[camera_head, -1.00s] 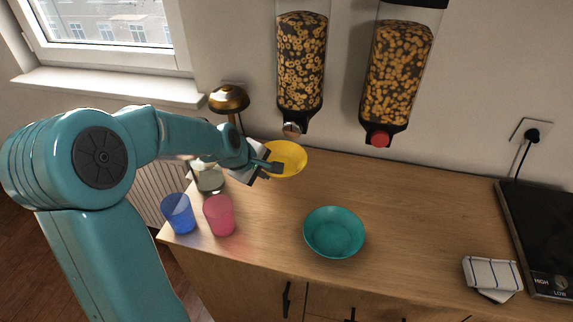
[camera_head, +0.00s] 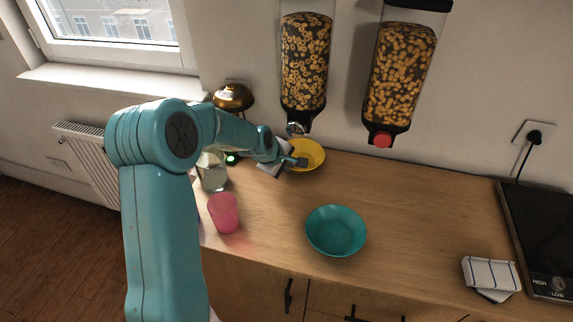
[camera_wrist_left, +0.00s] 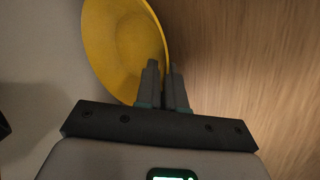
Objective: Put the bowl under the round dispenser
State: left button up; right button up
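A yellow bowl (camera_head: 308,154) is at the back of the counter near the wall, just below the left cereal dispenser (camera_head: 305,62) in the picture. My left gripper (camera_head: 299,161) is shut on its left rim. In the left wrist view the rim of the yellow bowl (camera_wrist_left: 115,45) runs between the two fingers of the left gripper (camera_wrist_left: 166,70). I cannot tell whether the bowl touches the counter. The left dispenser holds ring-shaped cereal and has a silver knob. A second dispenser (camera_head: 401,70) with a red knob hangs to its right. My right gripper is out of view.
A teal bowl (camera_head: 336,231) stands at the counter's front middle. A pink cup (camera_head: 224,213) and a glass jar (camera_head: 212,172) stand at the left, with a brass lamp (camera_head: 232,97) behind. A folded cloth (camera_head: 490,274) and black hob (camera_head: 541,235) are at the right. The middle right counter is clear.

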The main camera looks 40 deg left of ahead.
pick_arm(q)
jog(key=o, duration=0.4)
jog(key=shift+r, duration=0.25)
jog(key=v, duration=1.2)
jog(key=shift+f, duration=0.1)
